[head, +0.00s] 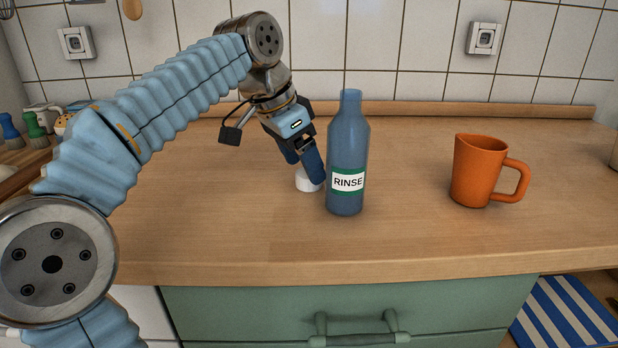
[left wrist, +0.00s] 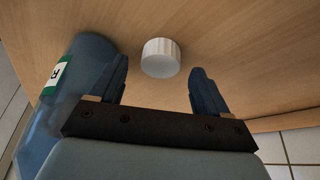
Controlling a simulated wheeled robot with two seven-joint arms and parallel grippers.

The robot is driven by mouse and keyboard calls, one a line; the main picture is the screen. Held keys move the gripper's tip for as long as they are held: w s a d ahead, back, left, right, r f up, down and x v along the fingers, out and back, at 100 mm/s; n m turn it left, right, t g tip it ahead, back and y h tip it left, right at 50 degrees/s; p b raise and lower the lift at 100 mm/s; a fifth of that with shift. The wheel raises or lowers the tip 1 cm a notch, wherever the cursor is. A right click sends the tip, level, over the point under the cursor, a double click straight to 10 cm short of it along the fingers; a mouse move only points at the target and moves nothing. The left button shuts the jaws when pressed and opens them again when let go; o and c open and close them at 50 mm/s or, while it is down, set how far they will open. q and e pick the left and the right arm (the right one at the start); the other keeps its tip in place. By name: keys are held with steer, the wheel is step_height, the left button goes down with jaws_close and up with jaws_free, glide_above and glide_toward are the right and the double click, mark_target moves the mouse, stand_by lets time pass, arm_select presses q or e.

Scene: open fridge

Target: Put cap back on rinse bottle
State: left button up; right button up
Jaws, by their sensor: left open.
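The blue rinse bottle (head: 348,140) stands upright and uncapped on the wooden counter, with a green and white RINSE label. It also shows at the left of the left wrist view (left wrist: 75,88). The white ribbed cap (head: 307,182) lies on the counter just left of the bottle, partly hidden by my gripper in the head view. In the left wrist view the cap (left wrist: 161,58) is between and just beyond the fingertips. My left gripper (head: 304,172) is open and empty, pointing down at the cap, with one finger close beside the bottle. My right gripper is not in view.
An orange mug (head: 477,170) stands to the right of the bottle, its handle to the right. Brushes (head: 35,130) are at the far left. A tiled wall with sockets closes off the back. The counter front (head: 240,235) is clear.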

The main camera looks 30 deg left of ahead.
arm_select(q)
steer(key=shift+x, duration=1.3)
steer(key=shift+c, duration=0.2)
steer(key=c, duration=1)
step_height(320, 180, up, 10)
